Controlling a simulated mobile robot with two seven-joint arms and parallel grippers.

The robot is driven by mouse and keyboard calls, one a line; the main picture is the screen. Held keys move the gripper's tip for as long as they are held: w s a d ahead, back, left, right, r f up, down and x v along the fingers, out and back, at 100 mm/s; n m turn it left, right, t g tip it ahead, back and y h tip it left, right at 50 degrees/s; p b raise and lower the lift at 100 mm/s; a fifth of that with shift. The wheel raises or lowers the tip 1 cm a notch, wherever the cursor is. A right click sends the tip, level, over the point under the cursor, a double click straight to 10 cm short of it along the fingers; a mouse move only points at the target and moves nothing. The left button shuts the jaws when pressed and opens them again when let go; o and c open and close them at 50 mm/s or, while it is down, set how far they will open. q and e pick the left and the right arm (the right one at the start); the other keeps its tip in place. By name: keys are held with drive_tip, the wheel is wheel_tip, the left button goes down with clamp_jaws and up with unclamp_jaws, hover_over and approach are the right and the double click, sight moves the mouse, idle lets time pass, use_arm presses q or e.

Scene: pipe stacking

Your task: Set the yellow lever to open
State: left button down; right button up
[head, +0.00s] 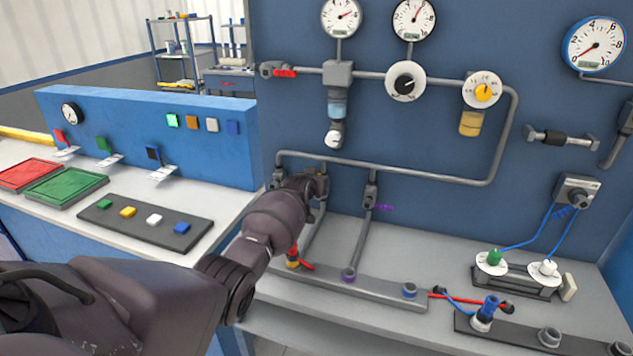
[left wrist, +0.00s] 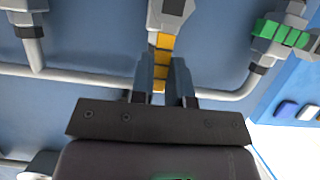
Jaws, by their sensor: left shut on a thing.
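The yellow lever (left wrist: 161,60) sits on a grey valve (left wrist: 172,14) in the left wrist view, pointing down in the picture from the valve body. My left gripper (left wrist: 162,84) has one finger on each side of the lever and is shut on it. In the head view my left gripper (head: 318,186) reaches the lower pipe on the blue panel, left of the valve with the purple lever (head: 384,208). My wrist and gripper hide the yellow lever there. My right gripper is not in view.
A valve with a green lever (left wrist: 279,34) is at the right in the left wrist view. A grey pipe (left wrist: 85,75) runs behind my fingers. In the head view, a grey rail (head: 375,293) with sockets lies below my arm. Gauges and dials fill the panel's upper part.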

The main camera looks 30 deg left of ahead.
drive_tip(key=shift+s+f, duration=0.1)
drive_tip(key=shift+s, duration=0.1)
use_arm(q)
drive_tip(key=c, duration=1.1)
unclamp_jaws()
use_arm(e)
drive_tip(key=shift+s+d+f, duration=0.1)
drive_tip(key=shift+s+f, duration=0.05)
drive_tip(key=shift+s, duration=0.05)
use_arm(q)
drive_tip(key=p+v, duration=0.2)
drive_tip(key=v, duration=0.8)
drive_tip(key=shift+s, duration=0.4)
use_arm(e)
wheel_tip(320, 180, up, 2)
use_arm(q)
drive_tip(key=shift+r, duration=0.1)
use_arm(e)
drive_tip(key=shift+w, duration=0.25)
use_arm(q)
drive_tip(key=shift+r, duration=0.1)
